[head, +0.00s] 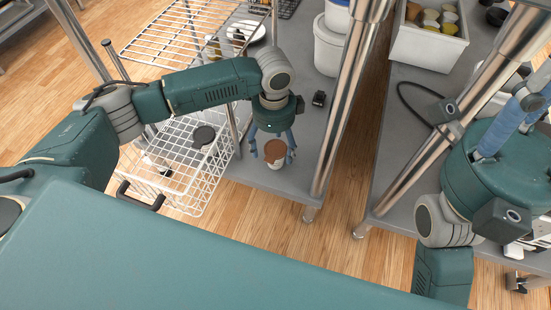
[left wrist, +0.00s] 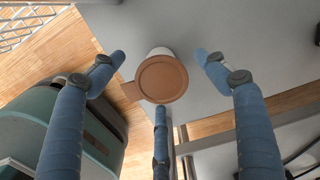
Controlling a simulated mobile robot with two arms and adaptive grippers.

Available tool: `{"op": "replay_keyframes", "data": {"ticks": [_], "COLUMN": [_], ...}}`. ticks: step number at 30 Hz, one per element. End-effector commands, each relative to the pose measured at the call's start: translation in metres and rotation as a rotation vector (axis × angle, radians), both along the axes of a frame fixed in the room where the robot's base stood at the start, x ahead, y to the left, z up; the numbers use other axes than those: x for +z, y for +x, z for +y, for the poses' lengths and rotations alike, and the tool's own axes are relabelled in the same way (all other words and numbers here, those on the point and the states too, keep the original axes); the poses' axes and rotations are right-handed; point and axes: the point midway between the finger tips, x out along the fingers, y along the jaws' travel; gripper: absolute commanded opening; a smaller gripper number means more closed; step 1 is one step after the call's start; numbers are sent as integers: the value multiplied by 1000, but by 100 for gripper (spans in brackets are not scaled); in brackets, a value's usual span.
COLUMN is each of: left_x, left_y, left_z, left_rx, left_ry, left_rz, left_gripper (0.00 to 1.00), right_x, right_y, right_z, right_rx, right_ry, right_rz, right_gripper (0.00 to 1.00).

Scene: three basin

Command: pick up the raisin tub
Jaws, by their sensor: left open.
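The raisin tub, a small white tub with a brown lid (head: 276,149), stands near the front edge of the grey shelf. It also shows in the left wrist view (left wrist: 161,80), seen from above, with a brown tab at its left. My left gripper (head: 272,141) points down over the tub. Its blue fingers are spread around the lid with gaps to it, one on each side and one at the bottom in the left wrist view. My right gripper (head: 530,98) is at the right edge of the head view, partly cut off, with blue fingers pointing up.
A white wire basket (head: 185,180) with a dark round item is left of the tub. Metal posts (head: 340,105) rise close to its right. A small black object (head: 319,98) and white buckets (head: 328,45) stand further back. A white bin (head: 430,45) holds several jars.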

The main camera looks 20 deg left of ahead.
Motion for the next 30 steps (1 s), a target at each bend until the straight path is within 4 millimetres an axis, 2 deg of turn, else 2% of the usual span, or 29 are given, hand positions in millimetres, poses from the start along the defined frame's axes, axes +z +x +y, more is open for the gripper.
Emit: {"op": "replay_keyframes", "data": {"ticks": [5, 15, 23, 26, 30], "left_x": [1, 1, 4, 16, 45], "left_y": [0, 0, 0, 1, 1], "left_z": [0, 0, 0, 0, 0], "left_rx": [0, 0, 1, 1, 0], "left_ry": [0, 1, 0, -1, -2], "left_rz": [0, 0, -1, -2, -3], "left_gripper": [72, 4, 4, 4, 4], "right_x": [1, 0, 2, 6, -5], "right_y": [0, 0, 0, 0, 2], "right_z": [0, 0, 0, -1, -2], "right_rx": [0, 0, 1, 0, 4], "right_ry": [0, 0, 0, 2, 5], "right_rz": [1, 1, 1, 6, 75], "right_gripper": [43, 43, 43, 43, 43]}}
